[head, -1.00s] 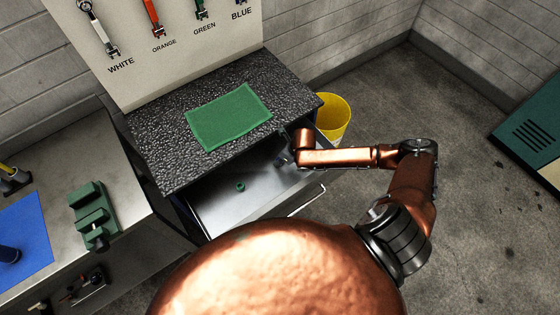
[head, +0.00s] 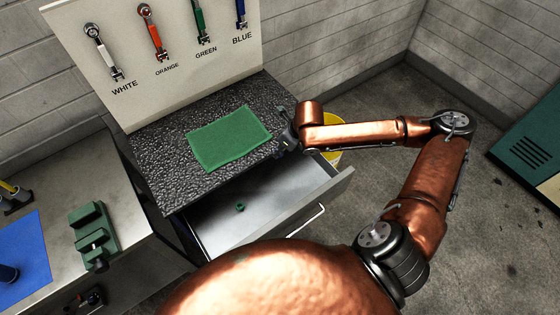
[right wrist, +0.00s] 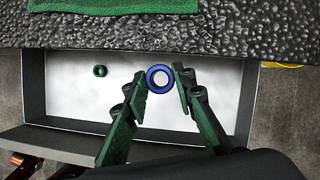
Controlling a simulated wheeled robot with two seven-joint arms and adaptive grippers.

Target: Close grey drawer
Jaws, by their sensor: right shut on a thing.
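The grey drawer (head: 325,192) stands open below the black textured worktop. A small green ring (head: 240,208) lies inside it, and it also shows in the right wrist view (right wrist: 100,71). My right gripper (right wrist: 160,78) is shut on a blue ring (right wrist: 160,91), its green-padded fingers on either side of it, above the open drawer. In the head view the right gripper (head: 284,140) is near the worktop's right front edge, and the blue ring cannot be made out. My left gripper is in neither view.
A green mat (head: 230,138) lies on the black worktop (head: 160,150). A board (head: 180,50) behind holds labelled wrenches. A bench at left carries a green vise (head: 93,235) and a blue mat (head: 25,250). A yellow bucket (head: 333,157) stands behind my right arm.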

